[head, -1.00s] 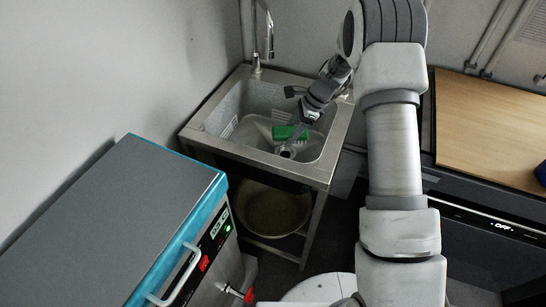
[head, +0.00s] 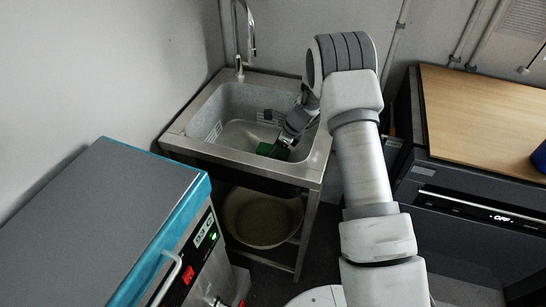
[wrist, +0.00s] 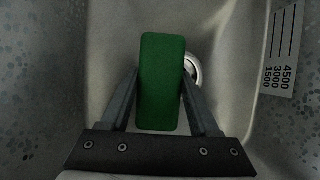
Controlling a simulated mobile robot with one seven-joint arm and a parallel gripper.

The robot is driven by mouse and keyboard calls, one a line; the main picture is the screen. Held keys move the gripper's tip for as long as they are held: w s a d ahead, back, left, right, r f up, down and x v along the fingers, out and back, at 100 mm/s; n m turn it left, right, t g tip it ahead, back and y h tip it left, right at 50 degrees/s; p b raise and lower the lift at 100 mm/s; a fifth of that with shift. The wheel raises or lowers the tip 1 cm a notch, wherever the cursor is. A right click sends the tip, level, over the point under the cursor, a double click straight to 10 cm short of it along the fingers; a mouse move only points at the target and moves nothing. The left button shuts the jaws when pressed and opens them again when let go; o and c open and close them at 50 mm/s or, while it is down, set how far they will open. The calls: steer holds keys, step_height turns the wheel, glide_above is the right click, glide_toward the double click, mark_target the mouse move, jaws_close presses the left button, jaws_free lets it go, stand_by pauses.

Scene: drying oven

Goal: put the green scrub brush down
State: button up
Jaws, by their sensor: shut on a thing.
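The green scrub brush (head: 270,151) is inside the basin of the metal sink (head: 228,155), towards its front. In the wrist view the brush (wrist: 162,60) is an upright-looking green block in the middle, between my two fingers. My gripper (wrist: 161,77) is shut on it, one finger at each side. In the head view my gripper (head: 283,146) reaches down into the basin from the right. The round drain (wrist: 192,68) shows just right of the brush, partly hidden. I cannot tell whether the brush touches the basin floor.
The sink walls surround the gripper; a volume scale (wrist: 284,48) is on one side. A tap (head: 240,70) stands behind the sink. A grey and teal oven (head: 110,215) is at front left. A wooden-topped cabinet (head: 485,110) is at right.

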steer(key=shift+f, duration=1.1)
steer(key=shift+f, duration=0.25)
steer(key=o, duration=1.3)
steer(key=shift+r, duration=0.1)
